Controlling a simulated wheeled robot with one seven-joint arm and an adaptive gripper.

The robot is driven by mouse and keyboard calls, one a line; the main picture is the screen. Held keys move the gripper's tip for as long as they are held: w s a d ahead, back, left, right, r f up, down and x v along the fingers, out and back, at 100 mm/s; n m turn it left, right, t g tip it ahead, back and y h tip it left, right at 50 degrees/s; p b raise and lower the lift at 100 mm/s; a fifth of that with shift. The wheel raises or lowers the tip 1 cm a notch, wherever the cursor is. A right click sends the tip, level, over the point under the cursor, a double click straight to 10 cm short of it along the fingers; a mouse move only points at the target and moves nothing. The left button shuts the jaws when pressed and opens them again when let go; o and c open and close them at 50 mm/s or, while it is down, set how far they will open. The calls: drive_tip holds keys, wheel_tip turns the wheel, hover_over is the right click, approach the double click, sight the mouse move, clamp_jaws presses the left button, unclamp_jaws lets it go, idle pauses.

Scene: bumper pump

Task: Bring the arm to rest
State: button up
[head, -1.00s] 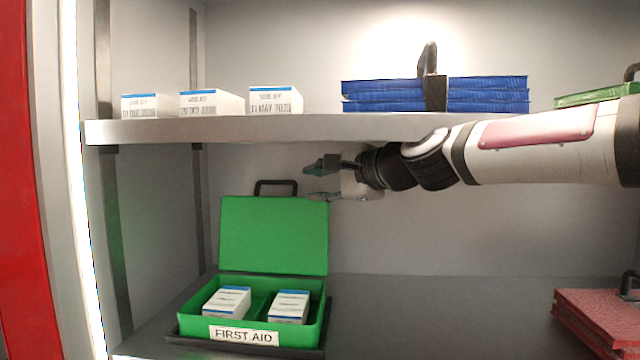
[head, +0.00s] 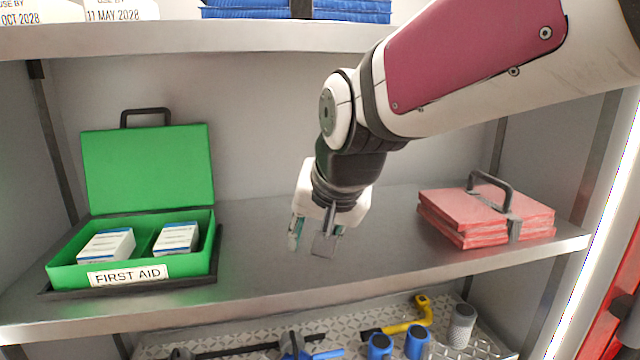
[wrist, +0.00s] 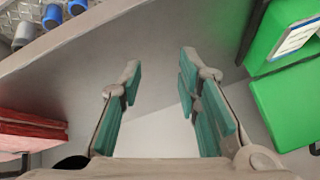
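My gripper (head: 314,240) hangs pointing down in front of the middle shelf, between the first aid box and the red bundle. In the wrist view my gripper (wrist: 158,82) has its two teal-padded fingers apart, with nothing between them. My arm reaches in from the upper right, bent down at the wrist. The green first aid box (head: 150,275) stands open at left on the middle shelf, its lid upright. Two white-and-blue cartons (head: 106,246) (head: 176,239) lie in its two compartments.
A red bundle with a handle (head: 487,212) lies at right on the middle shelf (head: 300,292). The upper shelf (head: 180,38) holds cartons and a blue bundle (head: 345,10). Below are blue cups (head: 380,345), a grey cylinder (head: 462,325) and a yellow tool (head: 420,315). The shelf's middle is clear.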

drive_tip(key=s+d+f+h, duration=0.1)
drive_tip(key=s+d+f, duration=0.1)
drive_tip(key=s+d, duration=0.8)
drive_tip(key=s+d+f+n+g+h, duration=0.1)
drive_tip(key=s+d+f, duration=0.1)
drive_tip(key=s+d, duration=0.8)
drive_tip(key=shift+d+f+g+h, duration=0.2)
drive_tip(key=shift+f+g+h, duration=0.1)
drive_tip(key=shift+f, duration=0.05)
drive_tip(key=shift+a, duration=0.1)
